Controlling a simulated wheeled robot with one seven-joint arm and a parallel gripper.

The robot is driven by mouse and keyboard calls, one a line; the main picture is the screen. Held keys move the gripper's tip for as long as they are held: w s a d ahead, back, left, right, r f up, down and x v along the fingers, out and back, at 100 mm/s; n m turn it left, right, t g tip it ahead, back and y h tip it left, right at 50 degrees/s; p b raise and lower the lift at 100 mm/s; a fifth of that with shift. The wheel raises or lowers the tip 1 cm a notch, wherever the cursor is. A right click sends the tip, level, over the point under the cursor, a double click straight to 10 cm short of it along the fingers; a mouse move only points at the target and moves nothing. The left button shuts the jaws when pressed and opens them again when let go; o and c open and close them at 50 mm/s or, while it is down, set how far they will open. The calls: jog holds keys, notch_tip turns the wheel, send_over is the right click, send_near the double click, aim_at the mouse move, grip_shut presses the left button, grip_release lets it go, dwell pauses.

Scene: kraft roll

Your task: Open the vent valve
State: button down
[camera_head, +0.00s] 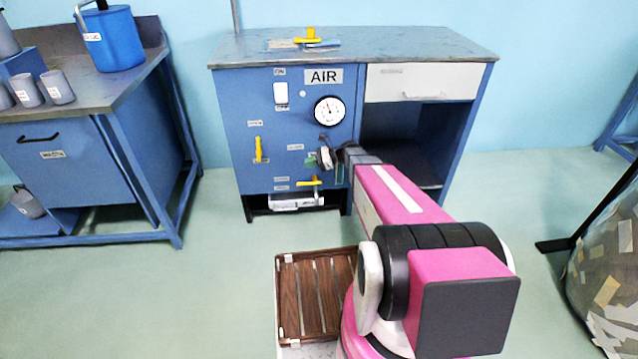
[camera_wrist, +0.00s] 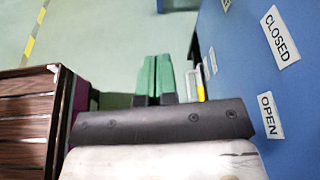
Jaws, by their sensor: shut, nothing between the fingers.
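The blue AIR cabinet (camera_head: 240,110) carries a yellow lever (camera_head: 310,182) low on its front, lying roughly level, and an upright yellow lever (camera_head: 258,150) to the left. Their small labels are unreadable in the head view, so I cannot tell which is the vent valve. My gripper (camera_head: 337,172) is close to the cabinet front, just above and right of the low lever. In the wrist view its green fingers (camera_wrist: 155,78) are shut together and empty. A yellow piece (camera_wrist: 201,92) shows just right of them, apart from them. Beside it are CLOSED (camera_wrist: 280,37) and OPEN (camera_wrist: 270,116) labels.
A pressure gauge (camera_head: 329,110) and white switch (camera_head: 281,93) are higher on the panel. Another yellow lever (camera_head: 310,36) is on the cabinet top. A brown slatted crate (camera_head: 285,290) stands in front. A bench (camera_head: 90,85) with cups is left. Floor between is clear.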

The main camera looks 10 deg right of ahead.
jog(key=s+d+r+n+g+h, duration=0.1)
jog(key=s+n+h, duration=0.6)
jog(key=s, duration=0.7)
jog(key=shift+d+n+g+h, duration=0.3)
jog(key=shift+d+n+g, duration=0.1)
jog(key=shift+n, duration=0.7)
jog(key=shift+r, duration=0.1)
jog(key=s+d+r+n+h, duration=0.4)
jog(key=s+d+n+h, duration=0.2)
jog(key=s+n, duration=0.2)
jog(key=shift+s+r+t+h, duration=0.4)
jog(key=shift+s, duration=0.65)
